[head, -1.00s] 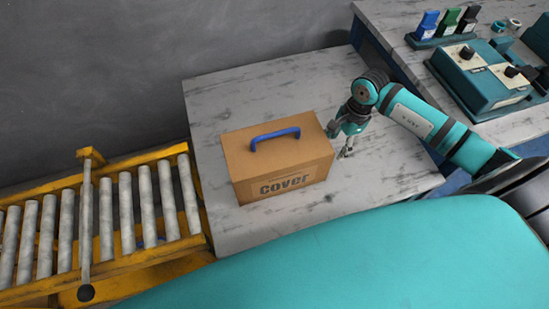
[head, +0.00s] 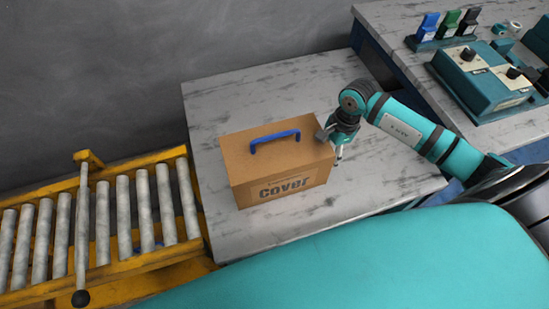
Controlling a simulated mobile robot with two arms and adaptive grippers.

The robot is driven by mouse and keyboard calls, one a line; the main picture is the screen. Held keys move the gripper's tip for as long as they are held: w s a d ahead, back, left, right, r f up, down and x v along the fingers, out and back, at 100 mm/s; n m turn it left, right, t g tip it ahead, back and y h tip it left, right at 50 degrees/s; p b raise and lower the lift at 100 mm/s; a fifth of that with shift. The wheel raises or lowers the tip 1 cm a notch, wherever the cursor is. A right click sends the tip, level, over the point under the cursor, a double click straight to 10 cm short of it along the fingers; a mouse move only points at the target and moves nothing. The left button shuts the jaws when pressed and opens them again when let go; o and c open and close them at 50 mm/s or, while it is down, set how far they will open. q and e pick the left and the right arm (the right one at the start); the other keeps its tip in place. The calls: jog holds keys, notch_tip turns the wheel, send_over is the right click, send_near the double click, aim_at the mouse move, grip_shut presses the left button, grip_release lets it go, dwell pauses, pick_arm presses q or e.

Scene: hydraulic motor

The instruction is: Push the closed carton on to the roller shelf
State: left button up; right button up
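The closed brown carton (head: 277,165) stands upright on the grey marbled table. It has a blue handle (head: 275,137) on top and the word "Cover" on its front. My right gripper (head: 331,146) is at the carton's right side, close to its top right edge. Its fingertips look spread apart with nothing between them. They seem to touch the carton, but the exact contact is hard to see. The roller shelf (head: 102,218), a yellow frame with grey rollers, is left of the table, with the carton apart from it. My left gripper is not in view.
The table (head: 225,100) is clear between the carton and the roller shelf. A second table at right holds a teal control box (head: 485,80). A grey wall is behind.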

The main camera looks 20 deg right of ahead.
jog(key=shift+w+a+b, duration=0.15)
jog(key=shift+w+a, duration=0.05)
jog(key=shift+a, duration=1.1)
jog(key=shift+w+a+b, duration=0.1)
jog(key=shift+w+a, duration=0.05)
jog(key=shift+a, duration=1.15)
jog(key=shift+w+a+b, duration=0.15)
jog(key=shift+w+a, duration=0.05)
jog(key=shift+a, duration=1.1)
jog(key=shift+w+a+b, duration=0.2)
jog(key=shift+w+a, duration=0.1)
jog(key=shift+a, duration=1)
jog(key=shift+w+a+b, duration=0.2)
jog(key=shift+w+a, duration=0.05)
jog(key=shift+a, duration=1.05)
jog(key=shift+w+a+b, duration=0.2)
jog(key=shift+w+a, duration=0.1)
jog(key=shift+a, duration=1)
